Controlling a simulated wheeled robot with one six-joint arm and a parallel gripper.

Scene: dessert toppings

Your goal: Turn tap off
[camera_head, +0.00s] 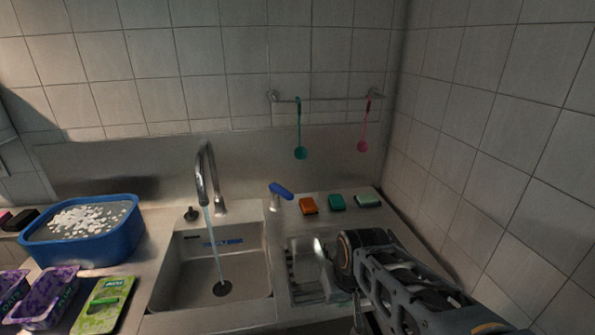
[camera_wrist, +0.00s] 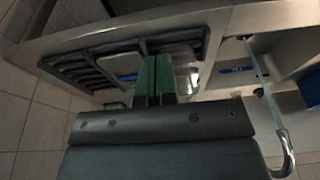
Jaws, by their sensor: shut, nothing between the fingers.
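The tap's curved steel spout (camera_head: 203,170) stands behind the sink basin (camera_head: 180,285), and a stream of water (camera_head: 214,250) runs from it to the drain. A small dark knob (camera_head: 191,213) is left of the spout's base. In the wrist view, the spout (camera_wrist: 288,150) and the falling water (camera_wrist: 266,85) are at the right. My gripper (camera_wrist: 153,78) has green fingers, shut and empty, over the draining area. In the head view its fingertips are hard to make out.
A slatted drainer (camera_head: 304,270) lies right of the basin. Orange (camera_head: 308,205), teal (camera_head: 337,202) and pale green (camera_head: 367,200) blocks sit along the back ledge. A blue tub (camera_head: 75,255) stands left. Two ladles hang from a wall rail (camera_head: 325,98). A tiled wall bounds the right.

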